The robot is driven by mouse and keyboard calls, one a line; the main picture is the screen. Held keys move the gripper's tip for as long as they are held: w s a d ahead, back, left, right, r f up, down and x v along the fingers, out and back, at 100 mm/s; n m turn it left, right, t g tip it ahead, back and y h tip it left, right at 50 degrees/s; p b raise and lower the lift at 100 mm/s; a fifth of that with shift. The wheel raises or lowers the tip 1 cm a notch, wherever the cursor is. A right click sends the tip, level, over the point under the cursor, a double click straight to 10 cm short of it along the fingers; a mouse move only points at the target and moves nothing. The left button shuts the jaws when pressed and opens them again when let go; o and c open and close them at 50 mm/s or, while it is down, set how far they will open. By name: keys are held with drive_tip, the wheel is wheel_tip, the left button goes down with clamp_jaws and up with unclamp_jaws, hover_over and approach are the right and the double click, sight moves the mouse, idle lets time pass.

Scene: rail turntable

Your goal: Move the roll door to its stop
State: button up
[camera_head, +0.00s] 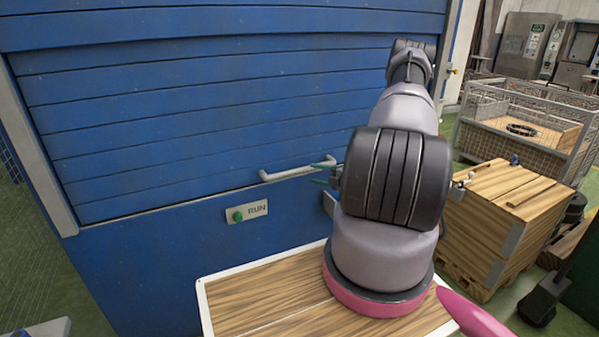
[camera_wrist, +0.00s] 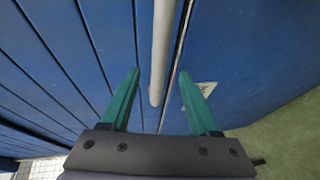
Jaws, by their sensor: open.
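The blue slatted roll door (camera_head: 200,110) fills the left and middle of the head view, lowered to the edge of a blue lower panel. A pale bar handle (camera_head: 290,172) is fixed near its bottom edge. My gripper (camera_head: 322,173) is at the right end of the handle, partly hidden by my arm. In the wrist view my gripper (camera_wrist: 158,92) has two green fingers spread apart, with the handle (camera_wrist: 158,60) running between them from the top. Neither finger visibly touches it. The roll door (camera_wrist: 60,60) shows on the left there.
A RUN plate with a green button (camera_head: 238,215) is on the blue panel (camera_head: 150,260) below the handle. A wooden-topped surface (camera_head: 250,300) lies under my arm. Wooden crates (camera_head: 505,215) and a wire cage (camera_head: 530,125) stand at the right.

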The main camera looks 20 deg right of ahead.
sight(304, 171)
drive_tip(key=x, duration=0.8)
drive_tip(key=shift+f, duration=0.1)
clamp_jaws()
idle(1.2)
